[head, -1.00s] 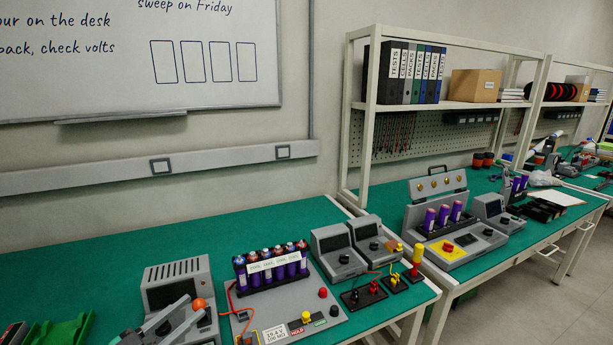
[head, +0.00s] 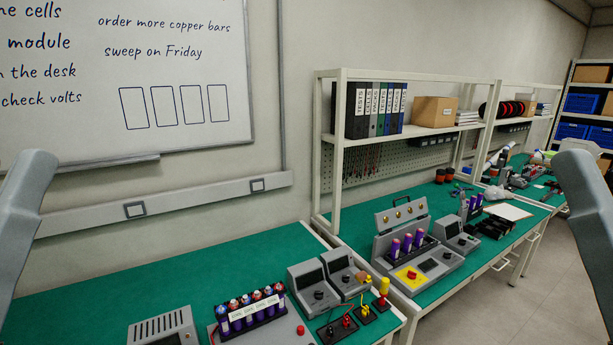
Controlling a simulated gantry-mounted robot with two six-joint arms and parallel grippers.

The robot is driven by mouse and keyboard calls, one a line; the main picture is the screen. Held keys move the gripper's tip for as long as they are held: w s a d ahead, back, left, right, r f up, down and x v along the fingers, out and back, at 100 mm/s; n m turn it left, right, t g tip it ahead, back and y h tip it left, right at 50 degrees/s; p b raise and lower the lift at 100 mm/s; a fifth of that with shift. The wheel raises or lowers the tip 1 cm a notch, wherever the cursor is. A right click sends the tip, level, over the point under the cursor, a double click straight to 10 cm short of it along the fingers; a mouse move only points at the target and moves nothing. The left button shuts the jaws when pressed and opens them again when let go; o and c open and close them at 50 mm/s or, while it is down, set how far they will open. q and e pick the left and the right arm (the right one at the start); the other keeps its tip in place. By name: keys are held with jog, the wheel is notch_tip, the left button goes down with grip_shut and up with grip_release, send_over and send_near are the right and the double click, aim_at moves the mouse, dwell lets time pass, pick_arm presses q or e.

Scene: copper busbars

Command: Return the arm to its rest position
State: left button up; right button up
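Two grey arm links of mine show in the head view, one at the left edge and one at the right edge. Both reach up in front of the room, clear of the bench. Neither gripper is in the picture, so I cannot see whether they hold anything. A pack of purple cells (head: 250,309) with a white label strip stands on the near green bench (head: 90,305).
A grey tester (head: 418,262) with purple cells is on the bench to the right. A shelf (head: 425,135) holds binders and a cardboard box (head: 435,111).

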notch_tip(320, 180, up, 30)
jog(key=p, duration=2.6)
jog(key=shift+p, duration=0.4)
jog(key=shift+a, duration=0.1)
